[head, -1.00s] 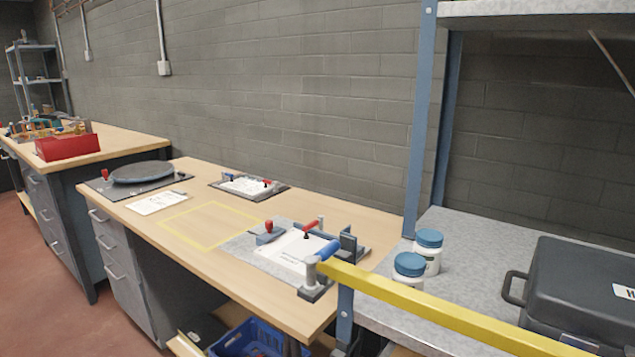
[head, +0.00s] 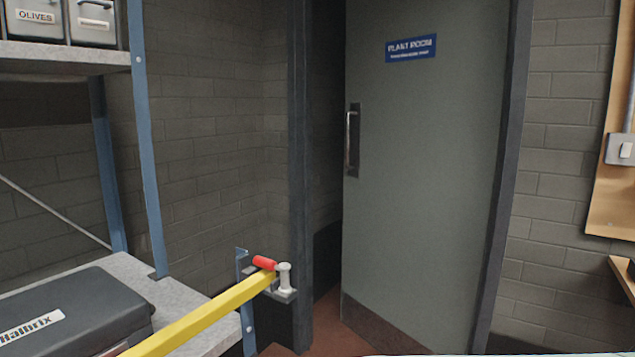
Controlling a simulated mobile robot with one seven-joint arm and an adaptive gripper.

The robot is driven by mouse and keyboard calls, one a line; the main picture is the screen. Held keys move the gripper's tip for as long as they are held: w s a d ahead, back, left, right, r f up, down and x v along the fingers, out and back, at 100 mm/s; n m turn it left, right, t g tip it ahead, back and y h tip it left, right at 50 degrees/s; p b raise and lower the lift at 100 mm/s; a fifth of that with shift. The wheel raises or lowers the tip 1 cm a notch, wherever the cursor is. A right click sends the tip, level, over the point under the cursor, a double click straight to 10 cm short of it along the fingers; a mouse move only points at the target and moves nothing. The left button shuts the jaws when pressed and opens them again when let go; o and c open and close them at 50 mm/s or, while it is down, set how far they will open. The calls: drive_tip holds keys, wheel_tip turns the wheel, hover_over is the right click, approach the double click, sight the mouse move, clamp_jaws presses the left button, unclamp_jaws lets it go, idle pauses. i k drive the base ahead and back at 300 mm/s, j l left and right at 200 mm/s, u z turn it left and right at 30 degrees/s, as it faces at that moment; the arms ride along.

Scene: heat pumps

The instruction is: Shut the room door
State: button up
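The grey-green room door (head: 430,170) stands ajar in the head view, right of centre. It carries a blue "PLANT ROOM" sign (head: 410,48) near its top. A metal pull handle (head: 351,140) on a dark plate is at its left edge. A dark gap shows between that edge and the dark door frame (head: 301,150) on the left. The door's right edge is by the right side of the frame. My gripper is not in view.
A shelf unit (head: 150,140) with a black case (head: 75,315) stands left. A wooden board with a switch (head: 620,150) is on the right wall.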

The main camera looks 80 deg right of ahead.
sight(426, 81)
drive_tip(key=z, duration=3.1)
drive_tip(key=i+l, duration=0.2)
drive_tip(key=i, duration=0.3)
drive_tip(key=i+l+u, duration=0.15)
drive_tip(key=i, duration=0.3)
drive_tip(key=i+l, duration=0.25)
drive_tip(key=i, duration=0.25)
drive_tip(key=i+j+u, duration=0.1)
drive_tip(key=i, duration=0.4)
drive_tip(key=i+j, duration=0.3)
drive_tip(key=i, duration=0.15)
drive_tip(key=i+j+u, duration=0.15)
drive_tip(key=i, duration=0.35)
